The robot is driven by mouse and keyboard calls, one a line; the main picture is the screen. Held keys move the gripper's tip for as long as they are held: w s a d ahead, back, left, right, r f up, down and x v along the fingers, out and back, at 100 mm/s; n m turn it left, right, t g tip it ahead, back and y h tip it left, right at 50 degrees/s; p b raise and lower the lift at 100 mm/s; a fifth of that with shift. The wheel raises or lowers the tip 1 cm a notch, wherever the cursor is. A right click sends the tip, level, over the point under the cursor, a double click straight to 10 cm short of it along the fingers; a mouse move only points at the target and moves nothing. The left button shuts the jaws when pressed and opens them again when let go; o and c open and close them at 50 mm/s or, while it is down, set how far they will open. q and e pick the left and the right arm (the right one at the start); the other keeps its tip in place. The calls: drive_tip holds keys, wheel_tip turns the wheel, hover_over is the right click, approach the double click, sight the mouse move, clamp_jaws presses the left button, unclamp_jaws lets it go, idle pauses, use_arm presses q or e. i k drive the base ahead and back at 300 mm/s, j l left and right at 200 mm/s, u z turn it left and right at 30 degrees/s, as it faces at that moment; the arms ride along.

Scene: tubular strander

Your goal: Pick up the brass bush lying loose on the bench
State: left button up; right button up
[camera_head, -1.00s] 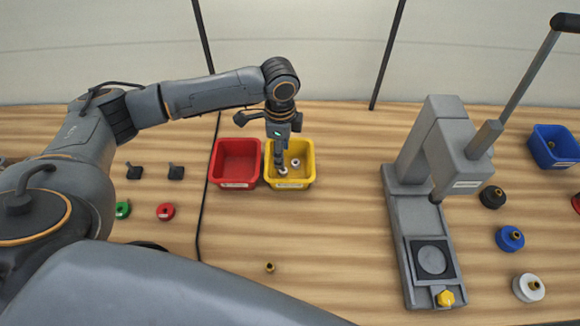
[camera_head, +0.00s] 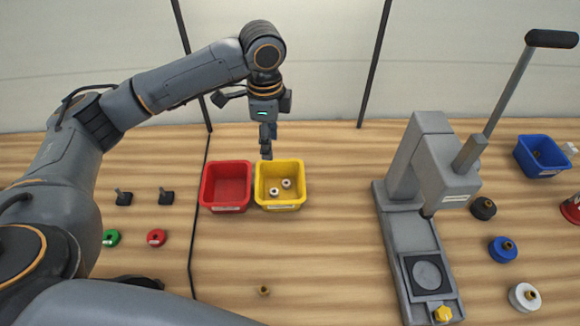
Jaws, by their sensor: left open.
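The small brass bush (camera_head: 264,291) sits loose on the bare wooden bench (camera_head: 330,250), near the front and below the yellow bin. My left gripper (camera_head: 266,152) is raised above the back rim of the yellow bin (camera_head: 280,205), well away from the bush. It is open, and nothing shows between its fingers, which are seen nearly edge-on. My right gripper is not in view.
Two whitish rings lie in the yellow bin. An empty red bin (camera_head: 226,207) stands beside it. A grey lever press (camera_head: 410,250) stands to the right, with black, blue and white knob-like parts and a blue bin (camera_head: 541,170) beyond. Bench around the bush is clear.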

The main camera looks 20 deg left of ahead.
sight(263, 288)
drive_tip(key=k, duration=2)
